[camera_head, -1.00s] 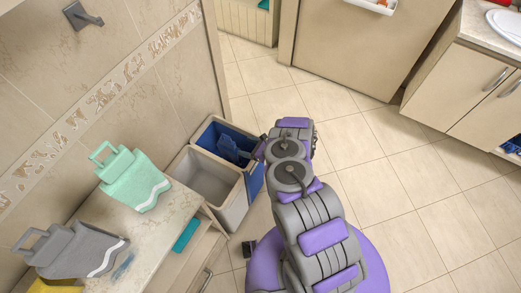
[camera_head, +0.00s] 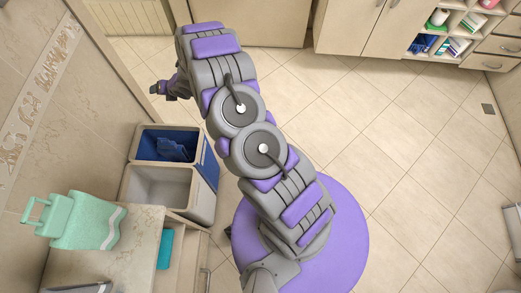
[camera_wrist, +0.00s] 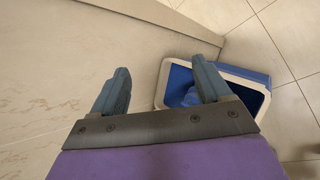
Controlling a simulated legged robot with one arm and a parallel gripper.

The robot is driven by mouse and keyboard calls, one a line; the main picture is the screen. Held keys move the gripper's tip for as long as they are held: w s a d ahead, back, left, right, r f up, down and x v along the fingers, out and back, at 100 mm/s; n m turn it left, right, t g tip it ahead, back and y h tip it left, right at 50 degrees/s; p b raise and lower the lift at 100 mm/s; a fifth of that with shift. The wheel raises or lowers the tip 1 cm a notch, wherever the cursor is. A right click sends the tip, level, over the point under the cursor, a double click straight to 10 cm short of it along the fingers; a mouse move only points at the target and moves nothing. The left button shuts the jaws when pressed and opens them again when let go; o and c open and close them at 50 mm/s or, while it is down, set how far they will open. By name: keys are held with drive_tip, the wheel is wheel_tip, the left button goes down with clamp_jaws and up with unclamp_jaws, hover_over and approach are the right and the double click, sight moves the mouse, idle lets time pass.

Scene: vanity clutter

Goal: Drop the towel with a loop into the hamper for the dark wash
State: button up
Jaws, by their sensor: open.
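A blue-lined hamper (camera_head: 209,163) stands on the floor by the left wall. A dark blue towel (camera_head: 176,148) lies crumpled inside it; whether it has a loop cannot be seen. In the wrist view the hamper (camera_wrist: 257,76) and the blue towel (camera_wrist: 190,97) show beyond the right finger. A grey towel (camera_head: 85,288) is mostly cut off at the bottom edge. My gripper (camera_head: 158,90) is open and empty, beyond the hamper near the wall; its spread fingers (camera_wrist: 157,92) show in the wrist view.
A hamper with a pale lining (camera_head: 157,188) stands directly in front of the blue one. The counter (camera_head: 140,255) is at lower left, with a teal item (camera_head: 165,249) at its edge. Cabinets (camera_head: 360,35) line the back. The tiled floor (camera_head: 400,160) at right is clear.

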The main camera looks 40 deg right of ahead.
drive_tip(key=s+d+r+m+g+h, duration=0.2)
drive_tip(key=s+d+r+m, duration=0.1)
drive_tip(key=s+r+m, duration=0.7)
drive_tip(key=s+d+r+m+g+h, duration=0.25)
drive_tip(key=s+r+m, duration=0.25)
drive_tip(key=s+r, duration=0.5)
drive_tip(key=s+r+m+g, duration=0.2)
drive_tip(key=s+r+m, duration=0.2)
drive_tip(key=s, duration=0.7)
drive_tip(key=s+d+r+m+g, duration=0.1)
drive_tip(key=s+r+m, duration=0.3)
drive_tip(key=s, duration=0.8)
drive_tip(key=s+d+r+m+g, duration=0.1)
drive_tip(key=s+r+m+g, duration=0.2)
drive_tip(key=s+m, duration=0.5)
drive_tip(key=s+r, duration=0.1)
drive_tip(key=s, duration=0.3)
drive_tip(key=shift+d, duration=0.25)
